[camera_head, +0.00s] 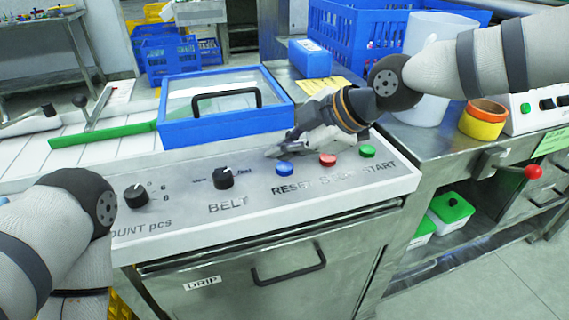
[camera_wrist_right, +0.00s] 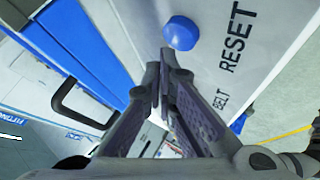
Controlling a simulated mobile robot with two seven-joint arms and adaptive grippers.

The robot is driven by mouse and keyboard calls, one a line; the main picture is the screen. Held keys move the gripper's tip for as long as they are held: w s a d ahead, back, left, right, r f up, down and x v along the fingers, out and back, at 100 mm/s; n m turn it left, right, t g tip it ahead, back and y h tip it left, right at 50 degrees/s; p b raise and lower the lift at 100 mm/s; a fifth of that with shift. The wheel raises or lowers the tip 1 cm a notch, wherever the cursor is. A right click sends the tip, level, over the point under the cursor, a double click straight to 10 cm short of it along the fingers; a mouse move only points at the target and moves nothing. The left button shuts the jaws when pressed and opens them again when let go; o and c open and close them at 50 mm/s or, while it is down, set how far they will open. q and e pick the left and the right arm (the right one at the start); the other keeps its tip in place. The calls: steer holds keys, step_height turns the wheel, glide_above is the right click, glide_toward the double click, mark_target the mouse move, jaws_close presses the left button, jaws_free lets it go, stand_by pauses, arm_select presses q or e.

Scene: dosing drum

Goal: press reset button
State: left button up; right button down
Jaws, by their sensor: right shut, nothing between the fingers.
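The blue reset button (camera_head: 284,169) sits on the white control panel (camera_head: 245,213), above the word RESET. In the right wrist view the same blue button (camera_wrist_right: 181,33) is just beyond my fingertips. My right gripper (camera_head: 274,152) is shut and empty, its fingers pointing down and left toward the panel. Its tips are close to the blue button, slightly behind and left of it in the head view. The button also shows whole in the right wrist view (camera_wrist_right: 181,33), with a small gap in the picture. I cannot tell the height of the tips above the panel. My left gripper is out of view.
A red button (camera_head: 328,159) and a green button (camera_head: 367,150) are to the right of the blue one. Two black knobs (camera_head: 223,178) (camera_head: 136,195) are to its left. A blue-framed lid (camera_head: 180,130) with a black handle rises behind the panel.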

mark_target(283, 169)
steer(key=shift+r+p, duration=0.55)
steer(key=shift+r, duration=2.05)
steer(key=shift+f, duration=0.1)
